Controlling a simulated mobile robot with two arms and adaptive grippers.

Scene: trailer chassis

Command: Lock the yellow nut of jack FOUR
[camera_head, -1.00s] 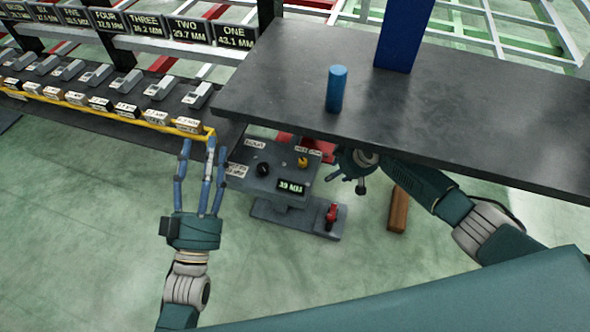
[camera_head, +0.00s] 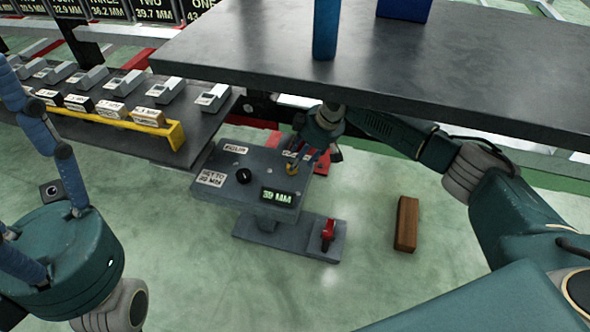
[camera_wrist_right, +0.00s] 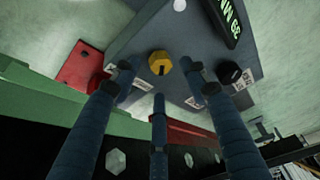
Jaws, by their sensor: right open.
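A yellow knob (camera_head: 292,168), the only yellow nut-like part I can make out, sits on a grey panel box (camera_head: 225,160) reading 39 MM. In the right wrist view the yellow knob (camera_wrist_right: 160,63) has a dark slot. My right gripper (camera_head: 308,158) is open just above it, under the dark tabletop's edge; its fingers (camera_wrist_right: 160,85) spread around the knob's near side without closing on it. My left gripper (camera_head: 35,140) is open and empty at the left, partly cut off. The sign for FOUR (camera_head: 68,8) shows at the top left, partly cropped.
A dark tabletop (camera_head: 440,85) overhangs the box, with a blue cylinder (camera_head: 326,28) on it. A black knob (camera_head: 243,175) and red handle (camera_head: 328,234) are nearby. A brown block (camera_head: 406,223) lies on the floor. A yellow-edged shelf (camera_head: 150,125) holds labelled blocks.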

